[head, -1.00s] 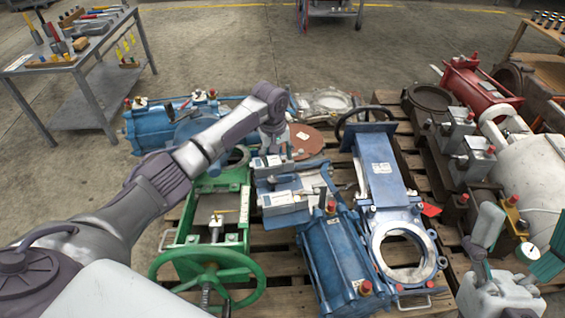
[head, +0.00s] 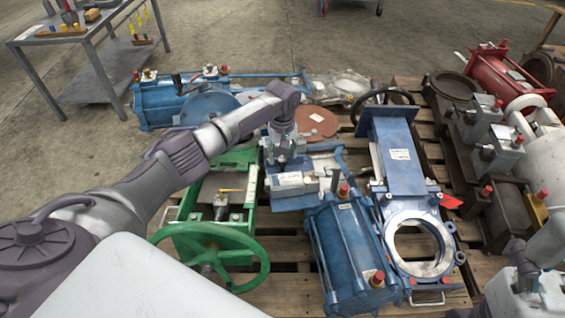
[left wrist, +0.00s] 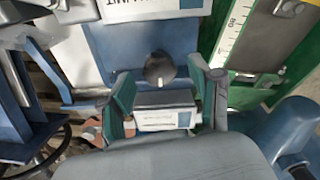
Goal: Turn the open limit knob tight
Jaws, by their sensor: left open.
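A dark round knob (left wrist: 159,68) stands on a blue plate (left wrist: 118,48) in the left wrist view. My left gripper (left wrist: 167,84) is open, its green-padded fingers on either side of the knob in that picture; I cannot tell whether they touch it. In the head view, my left gripper (head: 284,158) points down over the blue actuator plate (head: 290,203) and hides the knob there. A grey box with a white label (head: 291,184) sits beside it. My right gripper (head: 522,262) is partly in view at the lower right, its jaws unclear.
A green valve with a handwheel (head: 212,240) stands to the left of the plate. A blue cylinder (head: 345,250) and a blue gate valve (head: 392,160) are to the right. Red and grey equipment (head: 497,70) stands farther right. A tool table (head: 75,38) is at the back left.

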